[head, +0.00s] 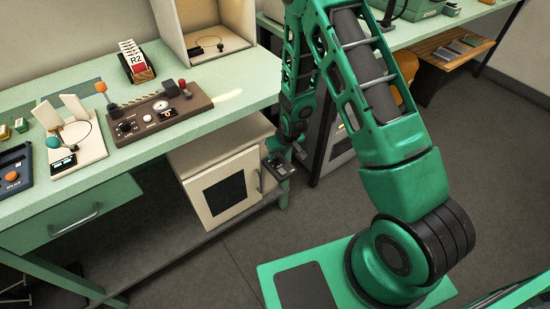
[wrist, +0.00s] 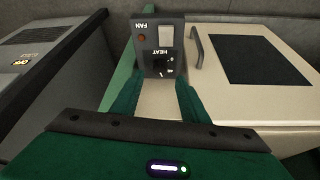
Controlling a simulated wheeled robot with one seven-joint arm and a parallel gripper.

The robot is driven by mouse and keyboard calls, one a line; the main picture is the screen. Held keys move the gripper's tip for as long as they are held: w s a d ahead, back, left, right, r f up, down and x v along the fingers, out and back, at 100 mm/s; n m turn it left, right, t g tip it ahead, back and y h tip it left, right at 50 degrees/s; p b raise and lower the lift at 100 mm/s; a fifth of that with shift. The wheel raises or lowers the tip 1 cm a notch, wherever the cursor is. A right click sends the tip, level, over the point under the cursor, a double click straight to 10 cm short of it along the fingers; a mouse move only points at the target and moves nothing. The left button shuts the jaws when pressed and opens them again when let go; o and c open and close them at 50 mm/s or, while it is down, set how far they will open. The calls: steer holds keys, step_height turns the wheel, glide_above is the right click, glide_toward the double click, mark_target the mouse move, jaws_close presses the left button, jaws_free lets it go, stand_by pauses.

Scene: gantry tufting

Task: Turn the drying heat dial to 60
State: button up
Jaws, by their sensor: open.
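The drying cabinet (head: 185,168) is a cream box with a dark window, under the green bench. Its dark control panel (wrist: 149,28) shows upside down in the wrist view, with FAN and HEAT lettering. The black heat dial (wrist: 158,68) sits at the panel's near end, in front of my fingertips; its setting is too small and dark to read. My gripper (wrist: 157,86) is open and empty, its green fingers spread either side of the dial's line, apparently not gripping it. In the head view my arm hangs at the cabinet's right front.
The cabinet door handle (wrist: 196,46) stands close beside the panel. A pale switch plate (wrist: 166,36) and red-brown button (wrist: 141,38) share the panel. A grey unit (wrist: 40,50) stands left in the wrist view. The bench (head: 230,98) overhangs the cabinet; the floor (head: 200,262) in front is clear.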

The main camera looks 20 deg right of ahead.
mark_target(275, 159)
steer(key=shift+x, duration=2.55)
jaws_close()
steer(key=shift+m, duration=0.3)
steer(key=m, duration=0.1)
steer(key=m+h, duration=0.1)
steer(key=m, duration=0.1)
steer(key=shift+a+m+h, duration=0.15)
steer(key=shift+m+h, duration=0.15)
steer(key=shift+w+a+m+g+h, duration=0.15)
steer(key=shift+m+h, duration=0.15)
steer(key=shift+m, duration=0.6)
steer(key=shift+s+m+g+h, duration=0.15)
steer(key=shift+m+h, duration=0.15)
steer(key=shift+m, duration=0.6)
